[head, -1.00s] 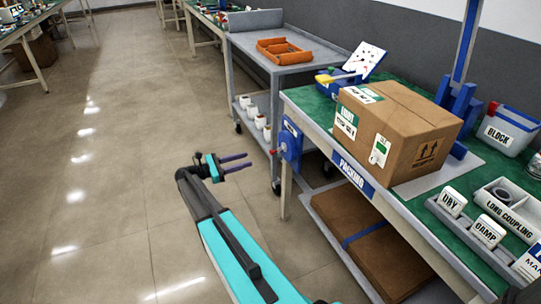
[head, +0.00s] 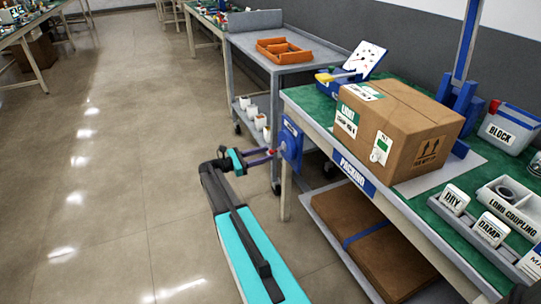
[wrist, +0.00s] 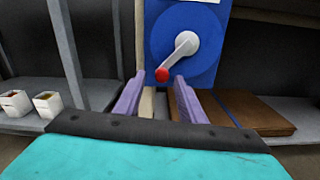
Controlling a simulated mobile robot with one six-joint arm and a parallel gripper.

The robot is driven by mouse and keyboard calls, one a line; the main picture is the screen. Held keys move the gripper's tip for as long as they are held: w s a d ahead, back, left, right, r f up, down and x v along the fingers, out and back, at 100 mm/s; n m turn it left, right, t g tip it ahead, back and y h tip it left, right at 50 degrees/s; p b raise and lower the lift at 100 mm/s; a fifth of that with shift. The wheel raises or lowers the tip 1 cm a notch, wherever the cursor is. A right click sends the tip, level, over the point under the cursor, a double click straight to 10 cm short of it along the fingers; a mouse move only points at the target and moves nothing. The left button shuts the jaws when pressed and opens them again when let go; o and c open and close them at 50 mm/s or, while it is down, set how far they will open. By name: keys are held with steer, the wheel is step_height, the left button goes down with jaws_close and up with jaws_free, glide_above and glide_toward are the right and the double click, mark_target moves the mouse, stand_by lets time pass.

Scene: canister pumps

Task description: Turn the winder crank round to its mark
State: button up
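The winder is a blue plate (head: 291,143) on the near left end of the packing bench. In the wrist view its crank (wrist: 180,49) is a pale grey arm on a round grey hub, pointing down and left to a red knob (wrist: 162,75). My gripper (head: 270,156) is level with the knob, fingers pointing at the plate. In the wrist view my gripper (wrist: 160,78) has its two purple fingers apart, and the knob appears between their tips. Whether they touch it cannot be told. I cannot make out the mark; the plate's top is cut off.
A cardboard box (head: 400,130) stands on the packing bench (head: 325,125). Flat cardboard (head: 370,245) lies on its lower shelf. A grey cart (head: 285,62) with an orange tray (head: 284,50) stands behind the winder. The floor to the left is clear.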

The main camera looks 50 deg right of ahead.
mark_target(270, 153)
steer(key=shift+x, duration=1.95)
jaws_close()
steer(key=shift+a, duration=0.3)
steer(key=shift+w+d+r, duration=0.1)
steer(key=shift+d, duration=0.2)
